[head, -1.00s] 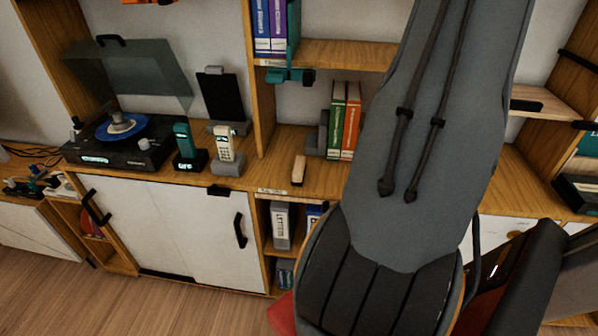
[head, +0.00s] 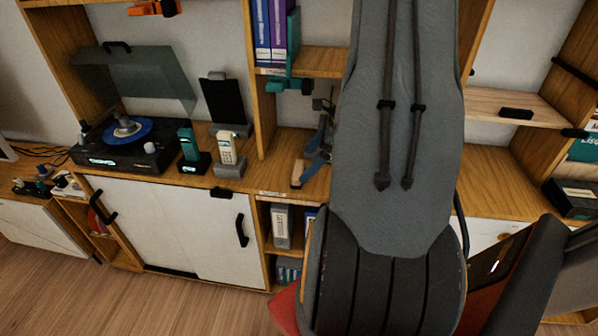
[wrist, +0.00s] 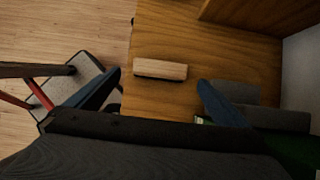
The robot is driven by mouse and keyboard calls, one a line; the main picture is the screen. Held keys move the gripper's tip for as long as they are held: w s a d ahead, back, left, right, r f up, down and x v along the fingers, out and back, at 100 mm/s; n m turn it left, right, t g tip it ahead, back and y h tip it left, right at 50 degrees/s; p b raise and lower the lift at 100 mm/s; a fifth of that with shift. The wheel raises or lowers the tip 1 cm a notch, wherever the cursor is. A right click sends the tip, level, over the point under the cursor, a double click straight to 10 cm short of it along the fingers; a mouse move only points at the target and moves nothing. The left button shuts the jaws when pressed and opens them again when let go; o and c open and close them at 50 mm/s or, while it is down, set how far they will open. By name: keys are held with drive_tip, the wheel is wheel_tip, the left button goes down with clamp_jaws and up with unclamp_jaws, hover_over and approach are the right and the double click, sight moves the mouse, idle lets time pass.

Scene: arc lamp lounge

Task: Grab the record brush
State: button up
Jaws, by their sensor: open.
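The record brush (wrist: 160,69) is a light wooden block with a dark underside. It lies on the wooden counter near its front edge. In the head view the brush (head: 297,173) shows partly, beside my gripper (head: 318,156). In the wrist view my gripper (wrist: 160,84) is open, with one blue finger to the left of the brush and the other to the right. The brush appears just beyond the line between the fingertips, with gaps on both sides. Nothing is held.
A cordless phone (head: 227,152) and a teal handset (head: 189,146) stand on docks left of the brush, by a turntable (head: 125,140). Grey bookend-like blocks (wrist: 275,117) lie right of my gripper. A chair (wrist: 80,85) stands on the floor at left.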

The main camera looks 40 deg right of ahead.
sight(299, 169)
drive_tip(key=shift+w+a, duration=0.4)
drive_tip(key=shift+w, duration=0.05)
drive_tip(key=shift+p+x, duration=0.55)
drive_tip(key=shift+x, duration=2)
drive_tip(key=shift+c, duration=0.4)
drive_tip(key=shift+s, duration=0.1)
drive_tip(key=c, duration=1)
